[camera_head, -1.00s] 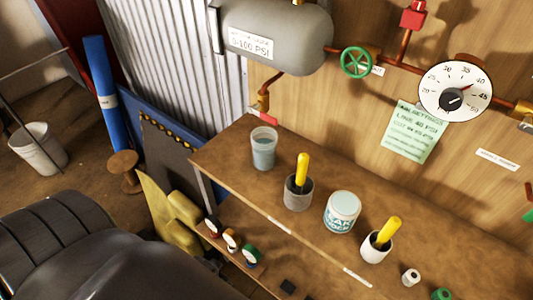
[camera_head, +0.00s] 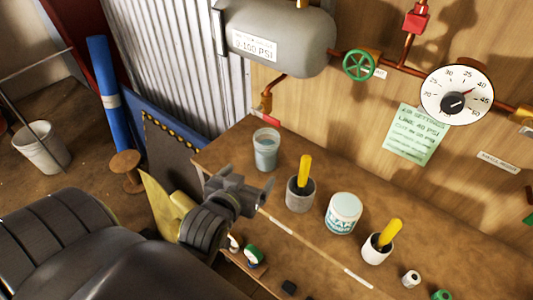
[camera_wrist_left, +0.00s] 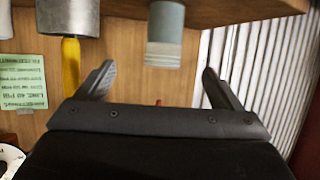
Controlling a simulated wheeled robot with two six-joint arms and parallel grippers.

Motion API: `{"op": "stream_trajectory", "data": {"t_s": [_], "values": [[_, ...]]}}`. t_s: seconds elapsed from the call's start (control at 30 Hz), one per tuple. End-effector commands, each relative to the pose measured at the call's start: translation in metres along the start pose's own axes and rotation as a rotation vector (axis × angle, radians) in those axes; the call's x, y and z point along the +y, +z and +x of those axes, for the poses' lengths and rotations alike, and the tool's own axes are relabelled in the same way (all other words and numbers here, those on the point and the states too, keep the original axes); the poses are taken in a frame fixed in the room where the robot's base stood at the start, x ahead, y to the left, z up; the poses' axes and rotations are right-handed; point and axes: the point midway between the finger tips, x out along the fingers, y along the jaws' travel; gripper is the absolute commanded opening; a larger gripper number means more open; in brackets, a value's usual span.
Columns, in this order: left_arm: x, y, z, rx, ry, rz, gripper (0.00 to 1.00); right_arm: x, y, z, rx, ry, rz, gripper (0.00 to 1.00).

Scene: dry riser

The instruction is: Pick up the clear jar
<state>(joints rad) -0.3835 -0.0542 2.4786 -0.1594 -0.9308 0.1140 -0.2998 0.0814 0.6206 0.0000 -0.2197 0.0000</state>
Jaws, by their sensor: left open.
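The clear jar (camera_head: 265,150) stands upright at the left end of the wooden shelf in the head view, with grey-blue contents low in it. In the left wrist view, which is upside down, the jar (camera_wrist_left: 165,35) shows just beyond my fingers, between their lines. My left gripper (camera_head: 249,182) is open and empty at the shelf's front edge, nearer the camera than the jar and apart from it. Its two fingers also show in the left wrist view (camera_wrist_left: 158,75), spread wider than the jar. My right gripper is not in view.
A grey pot (camera_head: 300,198) with a yellow-handled tool stands right of the jar. A labelled tub (camera_head: 343,213) and a white pot (camera_head: 376,250) with another yellow handle stand further along the shelf (camera_head: 430,240). Tape rolls (camera_head: 254,254) lie below the front edge. A grey tank (camera_head: 275,38) hangs above.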

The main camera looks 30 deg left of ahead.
Motion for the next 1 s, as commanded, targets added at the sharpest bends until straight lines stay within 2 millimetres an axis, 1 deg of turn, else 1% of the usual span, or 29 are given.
{"op": "stream_trajectory", "data": {"t_s": [0.03,0.1,0.4,0.5,0.6,0.87,1.0], "values": [[0.0,0.001,0.01,0.003,0.001,0.005,0.88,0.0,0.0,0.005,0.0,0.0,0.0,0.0],[0.0,-0.001,0.022,-0.001,0.001,0.005,0.88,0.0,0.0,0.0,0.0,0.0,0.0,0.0],[-0.001,0.0,0.076,-0.003,0.0,0.005,0.88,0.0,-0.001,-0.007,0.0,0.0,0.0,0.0],[-0.001,0.0,0.091,-0.003,0.0,0.004,0.88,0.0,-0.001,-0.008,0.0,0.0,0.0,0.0],[-0.001,0.001,0.101,-0.004,-0.001,0.002,0.88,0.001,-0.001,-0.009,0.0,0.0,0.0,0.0],[-0.003,0.001,0.115,-0.004,-0.001,0.004,0.88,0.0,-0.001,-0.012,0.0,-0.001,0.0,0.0],[-0.008,0.001,0.132,-0.005,-0.001,0.005,0.88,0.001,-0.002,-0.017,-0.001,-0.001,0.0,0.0]]}}
